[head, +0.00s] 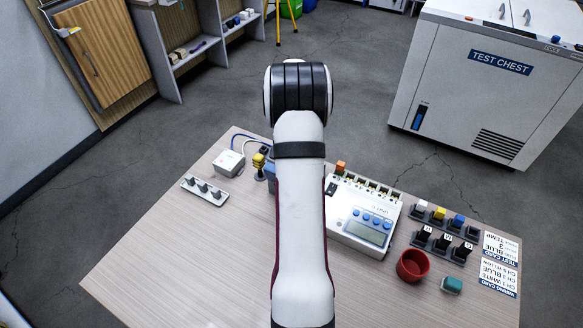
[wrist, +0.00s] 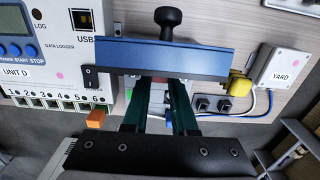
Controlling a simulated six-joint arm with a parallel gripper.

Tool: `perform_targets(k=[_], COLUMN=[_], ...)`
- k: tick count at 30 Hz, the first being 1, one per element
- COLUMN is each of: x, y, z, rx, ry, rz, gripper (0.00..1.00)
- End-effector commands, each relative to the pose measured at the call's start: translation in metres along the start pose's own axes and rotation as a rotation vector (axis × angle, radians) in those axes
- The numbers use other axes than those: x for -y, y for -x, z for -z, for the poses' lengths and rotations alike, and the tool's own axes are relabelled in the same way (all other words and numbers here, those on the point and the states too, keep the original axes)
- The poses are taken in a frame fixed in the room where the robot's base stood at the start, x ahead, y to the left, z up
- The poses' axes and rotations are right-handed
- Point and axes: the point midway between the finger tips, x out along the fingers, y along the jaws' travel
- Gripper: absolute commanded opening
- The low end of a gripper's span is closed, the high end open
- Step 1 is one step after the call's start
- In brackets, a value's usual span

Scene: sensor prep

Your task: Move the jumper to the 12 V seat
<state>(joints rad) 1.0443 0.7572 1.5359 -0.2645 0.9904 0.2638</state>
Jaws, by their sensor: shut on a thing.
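My gripper (wrist: 160,84) points down beside the data logger, with its two dark green fingers reaching in under the edge of a blue cover (wrist: 185,60) with a black knob (wrist: 170,18). It is shut on a small piece, apparently the jumper. Only a bit of grey and red shows between the fingers; the fingertips and the jumper's seats, including any 12 V mark, are hidden. The knob is free of the fingers. In the head view my arm covers the gripper, and only a sliver of the blue cover (head: 270,171) shows to its left.
The data logger (head: 362,216) stands close to the right of my arm. A yellow plug (head: 259,160), a white YARD box (head: 229,163) and cables lie to the left. A red cup (head: 412,265) and several coloured plugs stand farther right. The front left of the table (head: 190,265) is clear.

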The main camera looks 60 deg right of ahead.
Motion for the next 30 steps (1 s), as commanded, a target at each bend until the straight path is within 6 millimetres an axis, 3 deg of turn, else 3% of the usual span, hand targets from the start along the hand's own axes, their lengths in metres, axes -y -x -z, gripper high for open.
perform_targets(k=[30], x=[0.0000], y=[-0.0066], z=[-0.0001], rx=[0.000], ry=[0.000], rz=[0.000], gripper=[0.00])
